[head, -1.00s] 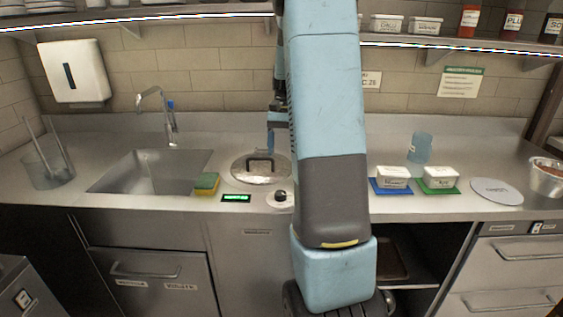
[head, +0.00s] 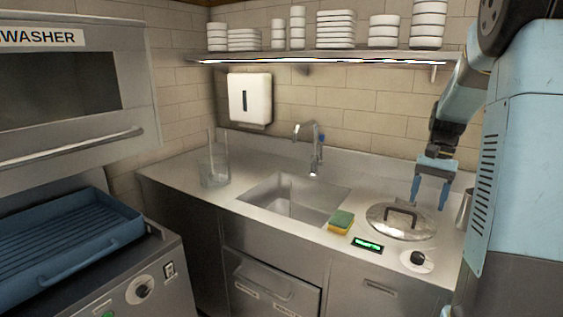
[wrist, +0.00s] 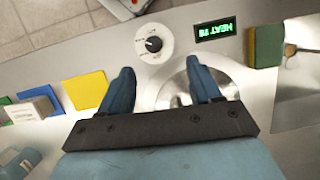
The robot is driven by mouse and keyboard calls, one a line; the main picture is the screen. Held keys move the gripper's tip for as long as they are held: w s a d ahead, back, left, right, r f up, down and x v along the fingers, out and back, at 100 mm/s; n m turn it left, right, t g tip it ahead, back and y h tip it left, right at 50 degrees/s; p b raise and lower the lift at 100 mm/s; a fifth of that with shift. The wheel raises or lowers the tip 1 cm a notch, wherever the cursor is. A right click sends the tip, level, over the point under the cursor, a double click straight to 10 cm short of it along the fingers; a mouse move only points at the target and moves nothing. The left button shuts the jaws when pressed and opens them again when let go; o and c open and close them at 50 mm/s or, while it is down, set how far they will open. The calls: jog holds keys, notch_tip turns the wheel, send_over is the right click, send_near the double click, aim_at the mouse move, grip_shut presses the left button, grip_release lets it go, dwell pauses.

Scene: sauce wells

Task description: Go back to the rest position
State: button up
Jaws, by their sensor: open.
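My gripper (head: 429,192) is open and empty, with its blue fingers pointing down above the counter near the lidded round well. It also shows in the wrist view (wrist: 162,90), its two fingers spread apart with nothing between them. The round metal lid (head: 400,223) with a dark handle lies on the counter below and to the left of the fingers in the head view. In the wrist view the lid (wrist: 172,95) is partly hidden behind the fingers. My arm fills the right side of the head view.
A control knob (head: 417,260) and a green-lit display (head: 368,245) sit in front of the lid. A yellow-green sponge (head: 341,221) lies by the sink (head: 290,200). A clear container (head: 214,168) stands at left. A blue rack (head: 70,240) sits beneath the dishwasher hood. A shelf runs above.

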jog(key=s+a+r+n+t+h, duration=0.1)
jog(key=s+a+r+n+t, duration=0.2)
jog(key=s+a, duration=0.5)
jog(key=s+a+r+n+t+h, duration=0.1)
jog(key=s+a+r+n+t, duration=0.3)
jog(key=s+a, duration=0.5)
jog(key=shift+s+a+r+t, duration=0.2)
jog(key=shift+s+r+t, duration=0.45)
jog(key=shift+s, duration=1.15)
